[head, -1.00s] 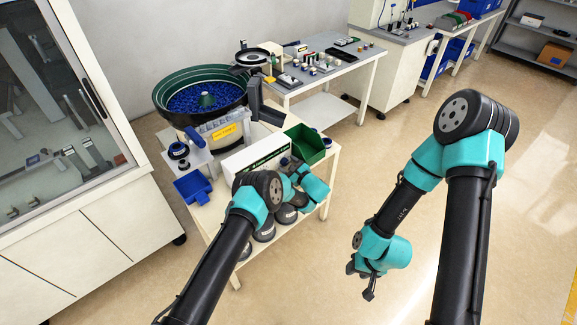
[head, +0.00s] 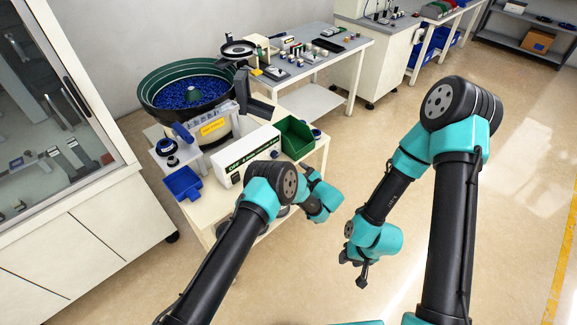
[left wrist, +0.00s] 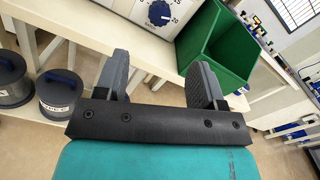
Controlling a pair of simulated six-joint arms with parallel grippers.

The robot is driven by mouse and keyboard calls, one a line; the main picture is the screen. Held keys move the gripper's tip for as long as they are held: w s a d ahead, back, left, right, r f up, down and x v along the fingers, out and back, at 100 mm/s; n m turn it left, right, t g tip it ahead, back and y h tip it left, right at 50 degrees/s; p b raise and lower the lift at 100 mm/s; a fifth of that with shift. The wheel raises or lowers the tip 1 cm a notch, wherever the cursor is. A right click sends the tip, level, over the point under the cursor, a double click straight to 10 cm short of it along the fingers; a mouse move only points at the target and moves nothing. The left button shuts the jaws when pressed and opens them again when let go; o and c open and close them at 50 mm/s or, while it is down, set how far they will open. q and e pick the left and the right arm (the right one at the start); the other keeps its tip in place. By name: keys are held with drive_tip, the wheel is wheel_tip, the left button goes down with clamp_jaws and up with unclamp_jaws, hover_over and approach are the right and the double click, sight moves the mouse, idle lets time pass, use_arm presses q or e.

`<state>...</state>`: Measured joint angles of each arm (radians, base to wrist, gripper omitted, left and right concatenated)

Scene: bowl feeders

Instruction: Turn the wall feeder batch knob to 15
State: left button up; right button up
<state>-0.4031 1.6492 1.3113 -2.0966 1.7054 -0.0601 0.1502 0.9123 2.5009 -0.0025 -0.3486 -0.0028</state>
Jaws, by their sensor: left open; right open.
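A white control box (head: 243,157) with a green label strip stands at the front of the feeder table. In the left wrist view its front face (left wrist: 118,6) carries a dark blue round knob (left wrist: 160,13) on a numbered dial. A 20 shows beside the knob, but its exact setting is too small to tell. My left gripper (left wrist: 160,82) is open and empty, with its fingers apart below the knob and not touching it. In the head view my left wrist is right of the box. My right gripper (head: 355,275) is open and empty over the floor.
A large bowl feeder (head: 150,91) with blue parts stands behind the box. A green bin (head: 296,136) is right of the box and a blue tray (head: 183,184) is left. Dark lidded weights (left wrist: 60,92) sit on the lower shelf. The floor at right is clear.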

use_arm(q)
drive_tip(key=v, duration=0.6)
drive_tip(key=shift+a+f, duration=0.1)
